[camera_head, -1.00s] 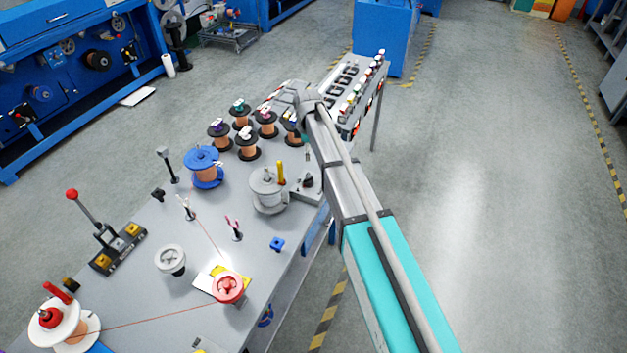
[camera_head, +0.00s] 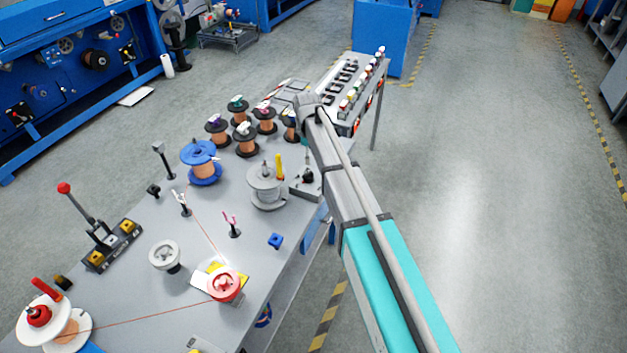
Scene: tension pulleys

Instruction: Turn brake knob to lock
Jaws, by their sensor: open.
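A small black knob (camera_head: 308,176) stands on a low grey base (camera_head: 303,190) at the right edge of the workbench, just left of my arm. I cannot tell for certain that it is the brake knob. A grey spool (camera_head: 266,188) with an upright yellow handle (camera_head: 279,165) stands just left of it. My arm reaches from the lower right to above the bench's right edge, its wrist farther back than the knob in the picture. My gripper's fingers are hidden behind the wrist, so contact with anything cannot be seen.
Several copper spools (camera_head: 246,140) and a blue spool (camera_head: 201,162) stand left of my wrist. A red pulley (camera_head: 224,284), a grey pulley (camera_head: 165,256) and a red-tipped lever (camera_head: 82,208) are nearer. The floor right of my arm is clear.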

